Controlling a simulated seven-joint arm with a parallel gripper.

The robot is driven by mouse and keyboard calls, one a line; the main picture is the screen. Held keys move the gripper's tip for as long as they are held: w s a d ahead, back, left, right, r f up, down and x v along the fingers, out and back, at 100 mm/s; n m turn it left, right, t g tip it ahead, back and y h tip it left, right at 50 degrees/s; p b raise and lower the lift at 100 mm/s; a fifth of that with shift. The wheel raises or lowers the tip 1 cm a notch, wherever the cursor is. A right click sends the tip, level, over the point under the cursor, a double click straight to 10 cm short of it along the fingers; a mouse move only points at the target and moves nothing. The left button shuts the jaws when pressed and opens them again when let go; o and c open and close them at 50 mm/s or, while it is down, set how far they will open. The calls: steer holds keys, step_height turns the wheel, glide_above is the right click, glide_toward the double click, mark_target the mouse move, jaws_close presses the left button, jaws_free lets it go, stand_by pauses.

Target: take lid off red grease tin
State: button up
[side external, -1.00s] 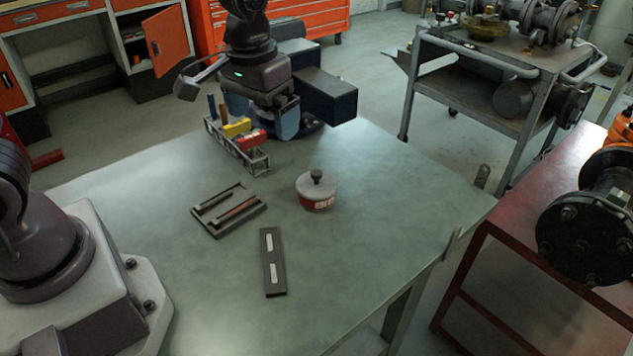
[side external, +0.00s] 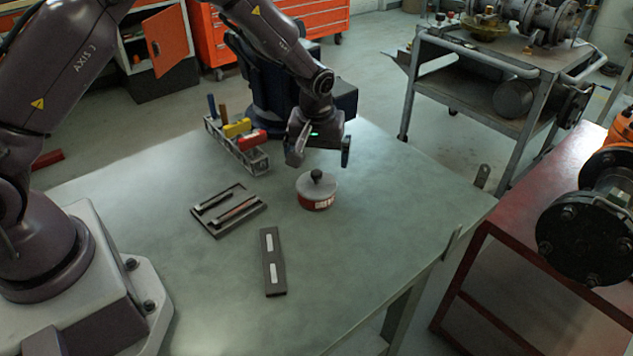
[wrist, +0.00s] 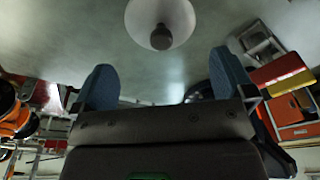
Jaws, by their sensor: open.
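The red grease tin (side external: 317,203) stands upright on the table, right of the table's middle in the side view. Its grey lid (side external: 307,184) with a dark knob (side external: 316,175) sits on top. In the wrist view the lid (wrist: 178,20) and its knob (wrist: 161,38) show at the top, ahead of the fingers. My gripper (side external: 321,160) is open and empty, above and just behind the tin, apart from the knob. Its two blue-grey fingers (wrist: 162,85) are spread wide in the wrist view.
A rack (side external: 240,150) with blue, yellow and red items stands left of the gripper. A dark tray (side external: 228,212) with slim bars lies left of the tin. A black strip with two pale plates (side external: 272,262) lies in front.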

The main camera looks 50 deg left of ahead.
mark_target(316, 172)
steer(key=f, duration=0.6)
steer(key=shift+a, duration=0.2)
steer(key=shift+r, duration=0.1)
steer(key=c, duration=0.6)
